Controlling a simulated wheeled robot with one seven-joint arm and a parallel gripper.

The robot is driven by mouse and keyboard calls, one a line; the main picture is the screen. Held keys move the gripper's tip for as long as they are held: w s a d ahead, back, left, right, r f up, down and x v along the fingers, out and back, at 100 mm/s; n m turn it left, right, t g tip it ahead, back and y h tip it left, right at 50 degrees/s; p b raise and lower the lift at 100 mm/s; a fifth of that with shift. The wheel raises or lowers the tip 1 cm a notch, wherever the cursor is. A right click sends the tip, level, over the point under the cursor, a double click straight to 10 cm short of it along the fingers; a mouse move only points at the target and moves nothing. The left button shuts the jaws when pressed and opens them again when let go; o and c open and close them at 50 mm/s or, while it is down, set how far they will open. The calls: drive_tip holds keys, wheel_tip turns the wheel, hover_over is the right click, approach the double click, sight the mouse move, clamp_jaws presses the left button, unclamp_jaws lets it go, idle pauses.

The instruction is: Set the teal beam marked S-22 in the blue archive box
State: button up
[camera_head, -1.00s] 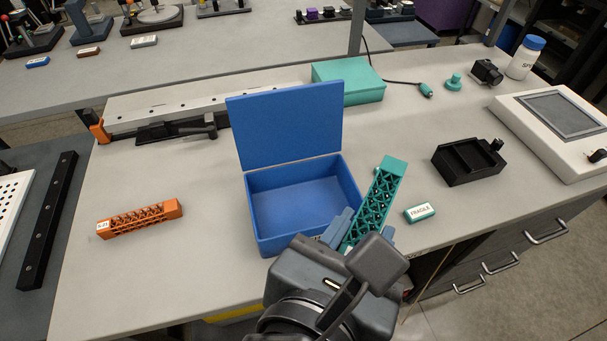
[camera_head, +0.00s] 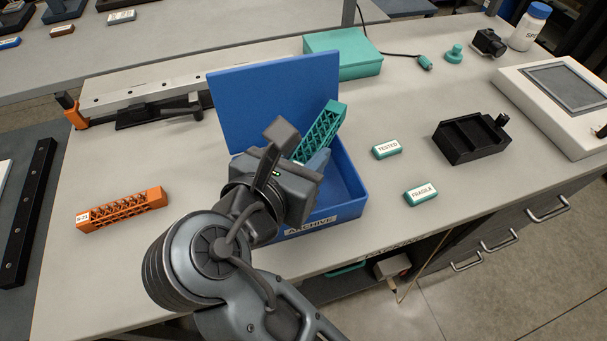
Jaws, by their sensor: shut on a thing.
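The teal lattice beam (camera_head: 325,127) is held at a slant over the blue archive box (camera_head: 348,204), with its far end toward the back right of the box. My gripper (camera_head: 312,165) is shut on the beam's near part, and my wrist hides that end. The box stands open with its lid raised at the back and an ARCHIVE label on its front. My wrist covers the box's left part. I cannot tell whether the beam touches the box floor. No S-22 mark is readable.
An orange lattice beam (camera_head: 122,209) lies left of the box. TESTED (camera_head: 387,149) and FRAGILE (camera_head: 420,194) teal blocks and a black tray (camera_head: 468,140) lie to the right. A teal case (camera_head: 343,55) sits behind the lid. Bench is clear between the orange beam and box.

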drive_tip(key=shift+f+b, duration=2)
drive_tip(key=shift+b, duration=1.4)
drive_tip(key=shift+f+p, duration=0.55)
drive_tip(key=shift+f, duration=0.05)
drive_tip(key=o, duration=1)
drive_tip(key=shift+o, duration=0.2)
drive_tip(key=shift+r, duration=0.1)
drive_tip(key=r+v, duration=0.1)
drive_tip(key=v, duration=1.1)
